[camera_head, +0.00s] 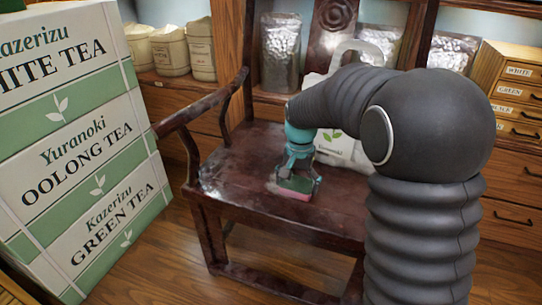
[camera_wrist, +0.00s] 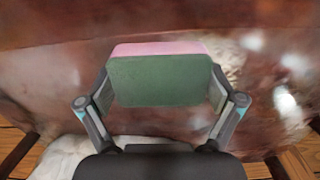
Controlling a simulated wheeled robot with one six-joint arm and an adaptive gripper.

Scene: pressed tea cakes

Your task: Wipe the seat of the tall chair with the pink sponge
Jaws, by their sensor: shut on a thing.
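The tall chair is dark reddish wood with arms and a carved back; its seat (camera_head: 235,165) fills the middle of the head view. The seat (camera_wrist: 50,75) also fills most of the wrist view, with pale smudges or glare at the right. My gripper (camera_head: 297,183) is over the middle of the seat, shut on the pink sponge (camera_head: 293,194). In the wrist view, the sponge (camera_wrist: 160,80) shows a green face and a pink edge between my two fingers. The sponge appears at or just above the seat; I cannot tell whether it touches.
Stacked tea boxes (camera_head: 75,125) stand close at the left. The chair's armrest (camera_head: 200,105) rises left of my gripper. Foil pouches (camera_head: 281,50) and cloth sacks (camera_head: 170,50) are on the shelf behind; labelled drawers (camera_head: 517,95) stand at the right.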

